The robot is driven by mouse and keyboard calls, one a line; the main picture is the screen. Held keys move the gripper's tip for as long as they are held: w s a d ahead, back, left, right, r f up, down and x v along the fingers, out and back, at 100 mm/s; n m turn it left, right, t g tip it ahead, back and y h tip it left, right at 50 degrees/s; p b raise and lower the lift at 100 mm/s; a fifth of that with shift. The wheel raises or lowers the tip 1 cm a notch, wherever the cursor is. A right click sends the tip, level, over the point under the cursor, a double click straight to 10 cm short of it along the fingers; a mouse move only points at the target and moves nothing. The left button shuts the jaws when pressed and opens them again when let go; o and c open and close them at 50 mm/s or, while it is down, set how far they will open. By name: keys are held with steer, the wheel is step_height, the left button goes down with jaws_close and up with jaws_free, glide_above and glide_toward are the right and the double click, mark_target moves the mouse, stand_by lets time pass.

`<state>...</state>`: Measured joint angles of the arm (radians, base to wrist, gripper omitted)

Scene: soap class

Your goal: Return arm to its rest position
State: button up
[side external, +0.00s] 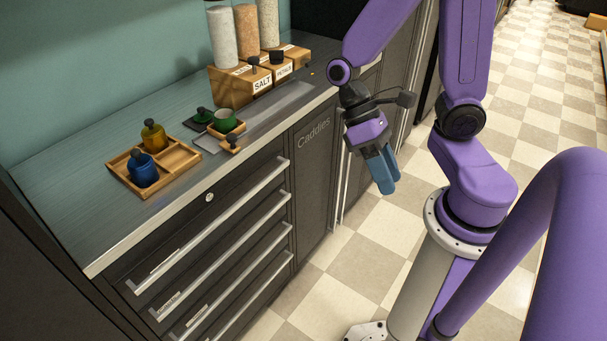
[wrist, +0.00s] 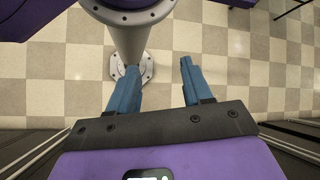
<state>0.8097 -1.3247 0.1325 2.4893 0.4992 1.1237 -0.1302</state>
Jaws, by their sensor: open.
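My gripper (side external: 383,180) hangs in front of the cabinet, to the right of the counter and pointing down. In the wrist view my gripper (wrist: 157,80) has its two blue fingers apart with nothing between them. Beyond them show the checkered floor and my own base. The arm is bent at the elbow, with the gripper clear of the counter and the cabinet fronts.
On the counter (side external: 70,200), a wooden tray (side external: 180,160) holds a blue bottle (side external: 143,170) and a yellow-olive bottle (side external: 154,136). Green items (side external: 225,120) and a wooden rack (side external: 235,88) with tall containers stand farther back. The checkered floor (side external: 345,270) below my gripper is clear.

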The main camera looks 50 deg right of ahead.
steer(key=r+n+t, duration=0.1)
steer(key=n+t, duration=0.1)
steer(key=n, duration=0.1)
steer(key=a+r+n+t+h, duration=0.1)
steer(key=n+t, duration=0.2)
steer(key=r+n+t, duration=0.2)
steer(key=n+t, duration=0.1)
steer(key=shift+w+a, duration=0.15)
